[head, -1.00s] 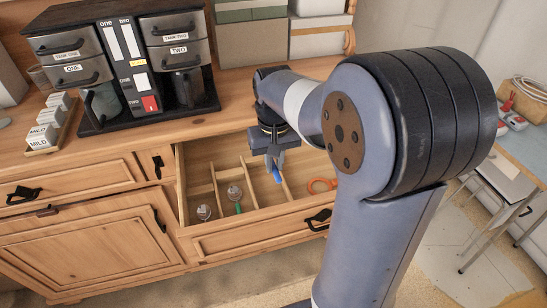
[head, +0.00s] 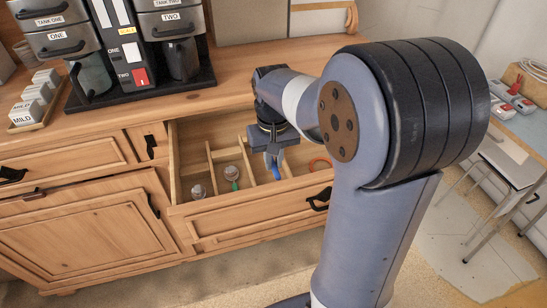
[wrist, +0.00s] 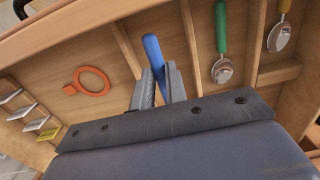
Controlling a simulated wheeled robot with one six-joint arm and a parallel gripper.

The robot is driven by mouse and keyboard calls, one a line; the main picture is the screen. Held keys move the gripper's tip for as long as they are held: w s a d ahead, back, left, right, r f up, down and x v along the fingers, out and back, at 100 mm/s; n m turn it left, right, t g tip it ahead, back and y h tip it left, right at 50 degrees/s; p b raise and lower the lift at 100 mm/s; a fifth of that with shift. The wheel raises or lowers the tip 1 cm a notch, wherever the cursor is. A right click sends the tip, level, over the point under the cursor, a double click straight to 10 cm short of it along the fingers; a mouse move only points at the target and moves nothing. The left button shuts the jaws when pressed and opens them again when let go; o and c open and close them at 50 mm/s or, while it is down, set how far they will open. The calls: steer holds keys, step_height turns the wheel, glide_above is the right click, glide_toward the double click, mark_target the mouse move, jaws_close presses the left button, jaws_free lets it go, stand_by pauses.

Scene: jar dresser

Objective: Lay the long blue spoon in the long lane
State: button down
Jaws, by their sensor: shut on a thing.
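My gripper (head: 273,157) is over the open drawer and shut on the long blue spoon (head: 276,172). In the wrist view the gripper's fingers (wrist: 158,88) close around the blue handle (wrist: 152,50), which points toward the drawer front. The spoon's other end is hidden by the gripper. The handle lies between two wooden dividers as seen there; I cannot tell whether it touches the floor. A green-handled spoon (wrist: 221,35) lies in the adjoining lane, also visible in the head view (head: 232,174). A spoon with a yellow-orange handle (wrist: 283,35) lies in another lane.
An orange ring-shaped thing (wrist: 92,82) lies in the wide compartment on the other side of a divider (wrist: 126,45). The drawer's front wall (head: 250,203) stands near the gripper. A coffee machine (head: 128,55) and a card tray (head: 38,108) stand on the dresser top.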

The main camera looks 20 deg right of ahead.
stand_by(0.3)
steer(key=c, duration=1.3)
jaws_free()
steer(key=shift+c, duration=0.2)
steer(key=shift+r, duration=0.1)
step_height(320, 180, up, 11)
steer(key=shift+f, duration=0.25)
step_height(320, 180, down, 11)
steer(key=shift+r, duration=0.1)
step_height(320, 180, up, 4)
steer(key=p, duration=0.3)
steer(key=shift+r+p, duration=0.65)
steer(key=shift+p, duration=0.1)
